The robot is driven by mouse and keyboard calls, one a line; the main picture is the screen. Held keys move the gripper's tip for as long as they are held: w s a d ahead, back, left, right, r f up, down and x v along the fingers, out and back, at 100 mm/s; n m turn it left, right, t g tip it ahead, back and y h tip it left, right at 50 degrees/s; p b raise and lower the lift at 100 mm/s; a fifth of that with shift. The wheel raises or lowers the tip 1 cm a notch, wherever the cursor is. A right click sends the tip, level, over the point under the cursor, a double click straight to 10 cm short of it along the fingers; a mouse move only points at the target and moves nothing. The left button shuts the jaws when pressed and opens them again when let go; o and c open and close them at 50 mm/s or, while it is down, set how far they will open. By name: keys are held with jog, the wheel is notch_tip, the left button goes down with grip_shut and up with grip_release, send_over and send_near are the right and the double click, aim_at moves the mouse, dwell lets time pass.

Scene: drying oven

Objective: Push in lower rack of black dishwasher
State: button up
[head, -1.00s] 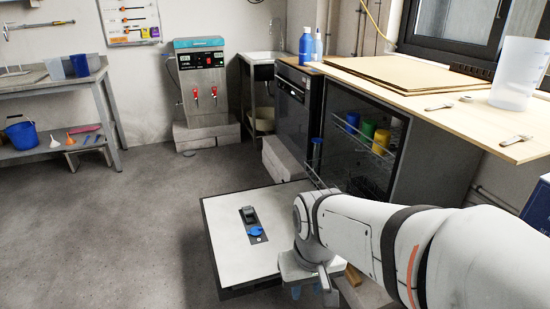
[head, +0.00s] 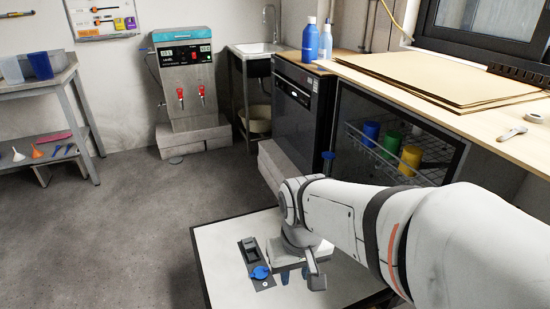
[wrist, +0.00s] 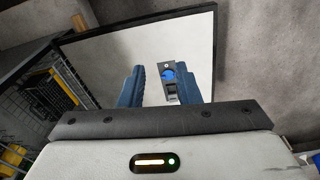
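The black dishwasher (head: 400,140) stands under the wooden counter with its front open. Its pale inner door panel (head: 225,262) lies flat, with a blue-capped dispenser (head: 260,272); the panel also shows in the wrist view (wrist: 110,50). A wire rack (head: 412,165) inside holds blue, green and yellow cups. In the wrist view, wire rack parts (wrist: 50,90) and yellow items (wrist: 15,155) show at left; I cannot tell which rack level. My gripper (head: 294,276) is over the door panel, right of the dispenser. Its blue fingers are apart and empty in the wrist view (wrist: 160,85).
A second dark appliance (head: 297,105) with a shut front stands left of the dishwasher, with pale blocks (head: 283,175) before it. A sink, a boiler (head: 185,85) and a grey table are farther back. Open grey floor (head: 130,230) lies left of the door.

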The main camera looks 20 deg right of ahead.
jog(key=shift+w+d, duration=0.15)
jog(key=w+d+f+n+g+h, duration=0.2)
jog(key=w+d+f+n+h, duration=0.2)
jog(key=w+d+n, duration=0.6)
jog(key=w+d+f+n+g+h, duration=0.1)
jog(key=w+d+f+n+h, duration=0.4)
jog(key=w+d+n, duration=0.55)
jog(key=w+d+f+n+t+h, duration=0.2)
jog(key=w+d+f+n+h, duration=0.15)
jog(key=w+f+n, duration=0.55)
jog(key=w+d+f+n+t+h, duration=0.25)
jog(key=w+d+f+n, duration=0.25)
jog(key=w+f+n, duration=0.45)
jog(key=shift+m+g+h, duration=0.3)
jog(key=shift+m+g, duration=0.05)
jog(key=shift+m, duration=0.45)
jog(key=b+x, duration=0.1)
jog(key=x, duration=0.1)
jog(key=s+b+x, duration=0.1)
jog(key=x, duration=0.2)
jog(key=f+b+x, duration=0.1)
jog(key=x, duration=0.2)
jog(key=shift+s+a+f, duration=0.1)
jog(key=shift+s, duration=0.15)
